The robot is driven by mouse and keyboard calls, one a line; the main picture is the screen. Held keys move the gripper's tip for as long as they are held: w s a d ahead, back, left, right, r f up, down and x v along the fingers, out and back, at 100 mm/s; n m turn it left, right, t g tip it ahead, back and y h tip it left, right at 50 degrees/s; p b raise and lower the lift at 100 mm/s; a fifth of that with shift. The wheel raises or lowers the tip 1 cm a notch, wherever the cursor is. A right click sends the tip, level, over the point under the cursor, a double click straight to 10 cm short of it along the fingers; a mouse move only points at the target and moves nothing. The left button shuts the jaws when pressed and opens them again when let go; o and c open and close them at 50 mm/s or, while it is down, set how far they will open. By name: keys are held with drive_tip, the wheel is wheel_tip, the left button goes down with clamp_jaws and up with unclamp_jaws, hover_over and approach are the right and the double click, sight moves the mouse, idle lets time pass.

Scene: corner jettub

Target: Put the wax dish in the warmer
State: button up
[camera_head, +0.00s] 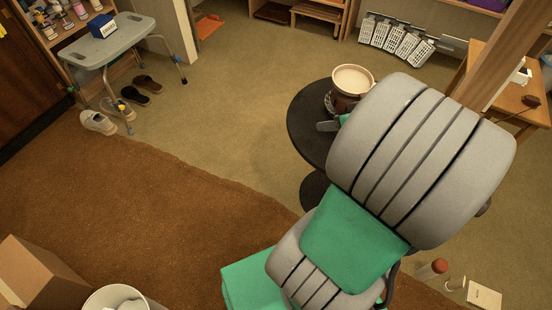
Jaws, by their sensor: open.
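A round dish with a pale cream top (352,78) stands at the back of the round black table (304,118). It sits on or in a darker brown body (343,104), which looks like the warmer. I cannot tell how deep the dish sits. My large grey and green arm covers the right side of the table and part of the brown body. A small grey part of my gripper (327,126) shows at the arm's far edge, just in front of the brown body. The gripper is open; most of it is hidden, and nothing shows held in it.
A grey stool (108,42) with a blue box (103,26) stands at the upper left, shoes beside it. A wooden table (510,90) stands at the right. A cardboard box (40,275) and white bin (115,298) are at lower left. The floor left of the black table is clear.

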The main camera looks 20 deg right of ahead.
drive_tip(key=s+a+g+h, duration=0.1)
drive_tip(key=s+a+g, duration=0.1)
drive_tip(key=a, duration=0.8)
drive_tip(key=s+a+g+h, duration=0.1)
drive_tip(key=s+a+g, duration=0.2)
drive_tip(key=a, duration=0.8)
drive_tip(key=shift+a+f+g, duration=0.2)
drive_tip(key=shift+f+g, duration=0.2)
drive_tip(key=shift+g, duration=0.3)
drive_tip(key=shift+c, duration=1)
